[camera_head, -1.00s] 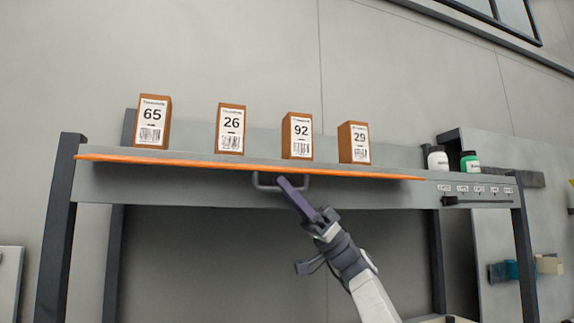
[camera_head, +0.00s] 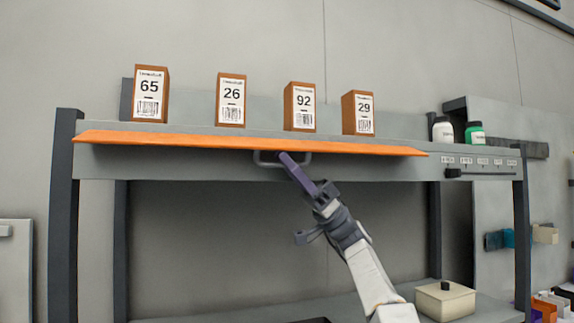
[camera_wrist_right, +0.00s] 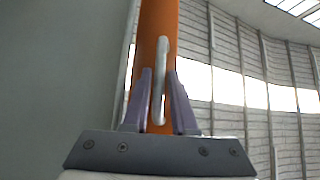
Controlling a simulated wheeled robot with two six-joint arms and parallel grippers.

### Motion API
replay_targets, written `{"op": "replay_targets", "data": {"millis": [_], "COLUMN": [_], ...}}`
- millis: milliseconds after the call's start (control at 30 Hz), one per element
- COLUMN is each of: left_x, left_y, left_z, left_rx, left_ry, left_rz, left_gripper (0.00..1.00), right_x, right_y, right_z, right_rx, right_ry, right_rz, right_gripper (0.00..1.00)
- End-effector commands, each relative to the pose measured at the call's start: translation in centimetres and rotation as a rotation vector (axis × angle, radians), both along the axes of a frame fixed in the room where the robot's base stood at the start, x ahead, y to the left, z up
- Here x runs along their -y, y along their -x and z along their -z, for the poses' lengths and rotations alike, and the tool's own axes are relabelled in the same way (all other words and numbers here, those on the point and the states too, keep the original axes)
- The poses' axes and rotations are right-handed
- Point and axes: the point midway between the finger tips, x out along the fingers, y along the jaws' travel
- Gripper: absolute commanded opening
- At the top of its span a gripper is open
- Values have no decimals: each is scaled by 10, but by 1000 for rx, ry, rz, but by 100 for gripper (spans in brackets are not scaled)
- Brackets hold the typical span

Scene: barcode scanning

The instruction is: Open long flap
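The long orange flap (camera_head: 200,140) runs along the front of the upper shelf, its orange face showing as a thin tilted strip. Its grey loop handle (camera_head: 265,158) hangs at the lower middle of the flap. My right gripper (camera_head: 284,156) reaches up from below to the handle. In the right wrist view, the purple fingers (camera_wrist_right: 159,75) are close on either side of the pale handle bar (camera_wrist_right: 161,60) and look shut on it, with the orange flap (camera_wrist_right: 158,20) behind. My left gripper is not in view.
Several brown boxes, numbered 65 (camera_head: 150,95), 26 (camera_head: 230,102), 92 (camera_head: 300,108) and 29 (camera_head: 359,113), stand upright on top above the flap. Two bottles (camera_head: 443,131) stand at the right. A cream lidded box (camera_head: 445,302) is below.

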Motion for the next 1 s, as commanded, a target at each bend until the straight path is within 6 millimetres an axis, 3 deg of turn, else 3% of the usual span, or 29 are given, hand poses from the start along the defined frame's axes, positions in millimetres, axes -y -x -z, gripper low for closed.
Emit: {"op": "replay_targets", "data": {"millis": [233, 700, 1000], "left_x": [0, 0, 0], "left_y": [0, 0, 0], "left_z": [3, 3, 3], "left_rx": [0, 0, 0], "left_ry": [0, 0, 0], "left_rz": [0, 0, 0], "left_gripper": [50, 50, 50], "right_x": [8, 60, 66], "right_y": [-4, -33, -36], "right_z": [10, 66, 74], "right_rx": [1, -2, 1], "right_ry": [1, -1, 0], "right_rz": [1, 1, -1], "right_gripper": [27, 27, 27]}}
